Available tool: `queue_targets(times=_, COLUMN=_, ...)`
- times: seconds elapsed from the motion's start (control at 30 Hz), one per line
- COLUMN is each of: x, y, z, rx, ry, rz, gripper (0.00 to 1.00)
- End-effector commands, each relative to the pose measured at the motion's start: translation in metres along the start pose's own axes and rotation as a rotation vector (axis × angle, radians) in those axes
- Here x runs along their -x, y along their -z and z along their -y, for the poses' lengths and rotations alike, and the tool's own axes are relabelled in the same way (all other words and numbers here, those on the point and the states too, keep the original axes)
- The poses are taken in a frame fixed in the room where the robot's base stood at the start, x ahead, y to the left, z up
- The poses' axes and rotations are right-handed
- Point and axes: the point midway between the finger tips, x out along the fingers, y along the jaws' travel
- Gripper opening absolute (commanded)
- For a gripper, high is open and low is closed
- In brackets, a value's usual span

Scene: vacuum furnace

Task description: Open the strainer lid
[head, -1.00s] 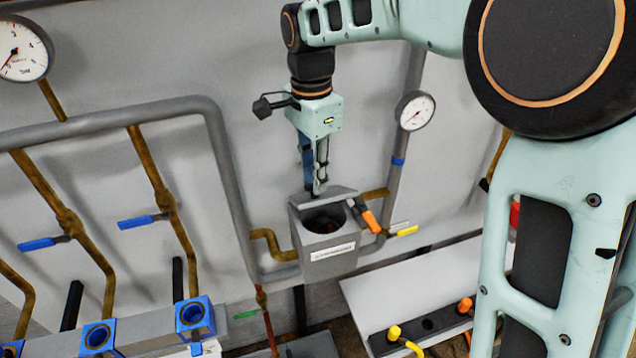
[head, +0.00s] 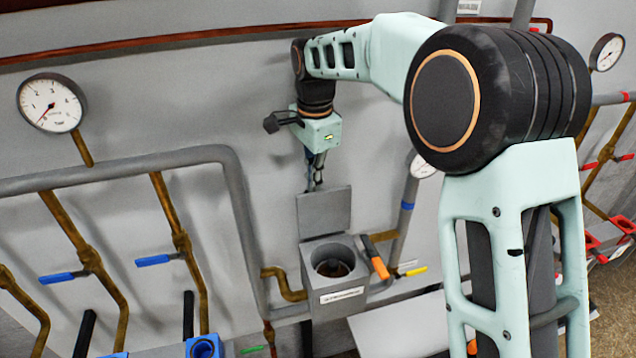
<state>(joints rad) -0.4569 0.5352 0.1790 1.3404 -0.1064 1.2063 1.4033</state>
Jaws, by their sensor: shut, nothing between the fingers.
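The strainer is a grey box (head: 341,303) with a white label on its front, in the middle of the head view. Its lid (head: 325,212) stands upright at the back edge, so the round dark opening (head: 333,263) shows from above. My gripper (head: 314,187) points down behind the top edge of the raised lid. Its fingers are shut with nothing between them, and their tips are partly hidden by the lid. I cannot tell whether they touch it.
An orange-handled lever (head: 379,267) and a yellow handle (head: 415,271) sit just right of the strainer. A thick grey pipe (head: 236,200) runs down on its left. Gauges (head: 52,104) and blue valve handles (head: 62,276) are further left. My arm covers much of the right side.

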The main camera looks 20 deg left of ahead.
Motion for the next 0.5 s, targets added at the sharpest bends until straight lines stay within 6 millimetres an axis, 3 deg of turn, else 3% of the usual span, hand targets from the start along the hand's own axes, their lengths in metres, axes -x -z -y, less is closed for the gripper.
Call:
queue_targets(times=0.03, x=-0.0329, y=-0.0137, z=-0.02, rx=0.008, ry=-0.082, rz=0.033, gripper=0.0)
queue_targets(times=0.4, x=-0.0329, y=-0.0149, z=-0.0194, rx=0.008, ry=-0.081, rz=0.034, gripper=0.0)
queue_targets(times=0.5, x=-0.0329, y=-0.0152, z=-0.0193, rx=0.009, ry=-0.081, rz=0.035, gripper=0.08)
